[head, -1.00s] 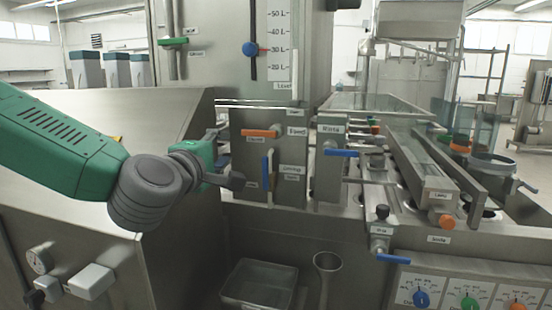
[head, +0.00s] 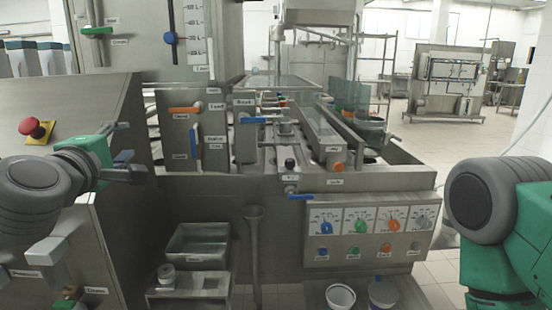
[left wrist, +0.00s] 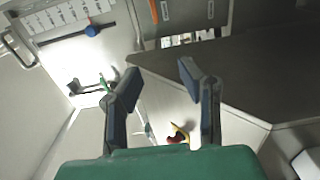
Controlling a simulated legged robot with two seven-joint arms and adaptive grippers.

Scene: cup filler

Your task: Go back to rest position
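My left gripper (head: 130,165) is in front of the steel side cabinet at the left in the head view. Its two dark fingers stand apart in the left wrist view (left wrist: 160,76), with nothing between them. My right arm (head: 505,220) shows at the right edge of the head view, with a grey joint and green housing. Its gripper is out of the picture. The filling machine has an orange-handled valve (head: 185,110) and a blue-handled lever (head: 194,140) at the centre left, apart from my left gripper.
A red emergency button (head: 33,128) sits on the cabinet near my left arm. A dial panel (head: 366,228) is at the centre right. Floor shows at the right.

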